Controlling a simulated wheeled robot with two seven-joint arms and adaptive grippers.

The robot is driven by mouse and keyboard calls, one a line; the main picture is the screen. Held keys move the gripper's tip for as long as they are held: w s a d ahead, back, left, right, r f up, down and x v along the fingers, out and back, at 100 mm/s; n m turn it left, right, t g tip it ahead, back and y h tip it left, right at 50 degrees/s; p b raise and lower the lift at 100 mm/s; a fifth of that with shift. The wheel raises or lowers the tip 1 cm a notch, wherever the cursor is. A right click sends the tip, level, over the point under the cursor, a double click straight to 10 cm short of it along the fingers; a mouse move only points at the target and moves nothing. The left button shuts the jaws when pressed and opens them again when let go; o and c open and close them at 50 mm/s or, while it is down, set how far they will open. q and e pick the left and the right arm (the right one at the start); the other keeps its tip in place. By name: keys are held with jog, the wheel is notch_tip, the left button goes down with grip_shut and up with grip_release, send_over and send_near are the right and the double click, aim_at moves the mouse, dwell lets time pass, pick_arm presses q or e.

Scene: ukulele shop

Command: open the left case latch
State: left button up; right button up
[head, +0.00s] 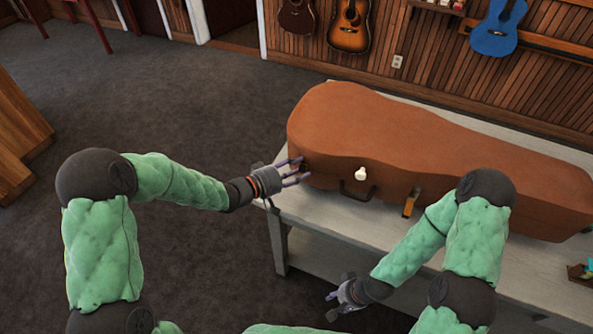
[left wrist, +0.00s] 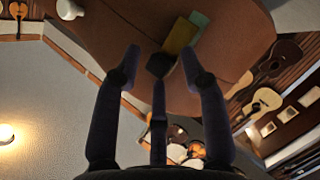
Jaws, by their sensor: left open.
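The brown instrument case (head: 400,140) lies shut on a pale table. My left gripper (head: 297,170) is open, with its fingertips at the left end of the case's front side. In the left wrist view, the left latch (left wrist: 180,36), yellow with green and dark parts, lies between and just beyond the spread fingers (left wrist: 164,68). Whether a finger touches it I cannot tell. In the head view the fingers mostly hide this latch. The right latch (head: 410,203) is orange-gold, on the same side. My right gripper (head: 329,304) is low in front of the table, fingers apart and empty.
A dark handle (head: 355,192) and a white knob (head: 361,174) are on the case front. The table (head: 312,208) has a bare strip before the case. A small box (head: 579,273) stands at its right. Guitars hang on the wood wall behind. Floor is clear to the left.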

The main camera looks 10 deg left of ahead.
pick_arm(q)
grip_shut()
jog(key=shift+s+a+f+m+t+h+b, duration=0.15)
jog(key=shift+s+f+m+t+h+b, duration=0.45)
jog(key=shift+b, duration=1.4)
jog(key=shift+s+a+f+m+t+h+b, duration=0.3)
jog(key=shift+m+t+h+b, duration=0.55)
jog(key=shift+b, duration=1.2)
jog(key=shift+s+f+m+t+h+b, duration=0.4)
jog(key=shift+h+b, duration=0.55)
jog(key=shift+b, duration=1.05)
jog(key=shift+w+f, duration=0.1)
grip_release()
